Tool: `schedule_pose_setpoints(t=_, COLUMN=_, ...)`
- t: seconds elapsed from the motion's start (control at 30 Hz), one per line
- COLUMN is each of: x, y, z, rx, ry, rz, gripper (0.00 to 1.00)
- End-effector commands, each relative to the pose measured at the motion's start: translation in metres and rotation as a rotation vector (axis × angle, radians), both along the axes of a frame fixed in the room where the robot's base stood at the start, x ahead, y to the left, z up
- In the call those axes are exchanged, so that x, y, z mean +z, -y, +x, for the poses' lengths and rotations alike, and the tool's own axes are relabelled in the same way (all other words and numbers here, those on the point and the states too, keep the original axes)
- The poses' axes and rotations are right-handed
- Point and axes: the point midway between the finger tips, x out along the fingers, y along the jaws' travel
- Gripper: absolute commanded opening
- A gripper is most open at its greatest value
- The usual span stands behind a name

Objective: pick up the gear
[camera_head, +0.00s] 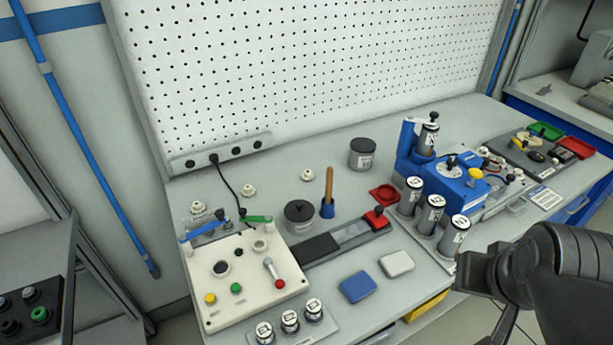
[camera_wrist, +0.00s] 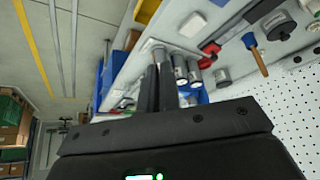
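No part is plainly recognisable as a gear. Several small pale round stepped pieces stand apart on the grey bench, too small to make out teeth: one left of the black cord (camera_head: 198,207), one beside the cord (camera_head: 248,190) and one farther right (camera_head: 307,174). My gripper (camera_wrist: 158,70) shows in the wrist view with its two dark fingers close together and nothing visible held. In the head view my dark wrist is at the lower right, off the bench's front edge, far from the pale pieces; the fingertips are not clear there.
A white control box (camera_head: 245,285) stands front left. Labelled cylinders (camera_head: 432,215) stand near my arm. A perforated board (camera_head: 300,80) closes the back.

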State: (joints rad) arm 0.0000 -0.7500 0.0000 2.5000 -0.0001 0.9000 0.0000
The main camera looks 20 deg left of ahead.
Motion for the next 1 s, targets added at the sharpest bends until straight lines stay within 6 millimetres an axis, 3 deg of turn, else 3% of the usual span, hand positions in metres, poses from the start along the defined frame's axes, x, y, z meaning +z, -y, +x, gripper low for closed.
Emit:
schedule_pose_setpoints(t=0.77, x=0.0, y=0.0, z=0.0, rx=0.0, ry=0.0, rz=0.0, gripper=0.67)
schedule_pose_setpoints(t=1.0, x=0.0004, y=-0.0003, z=0.0006, rx=0.001, ry=0.0, rz=0.0, gripper=0.68)
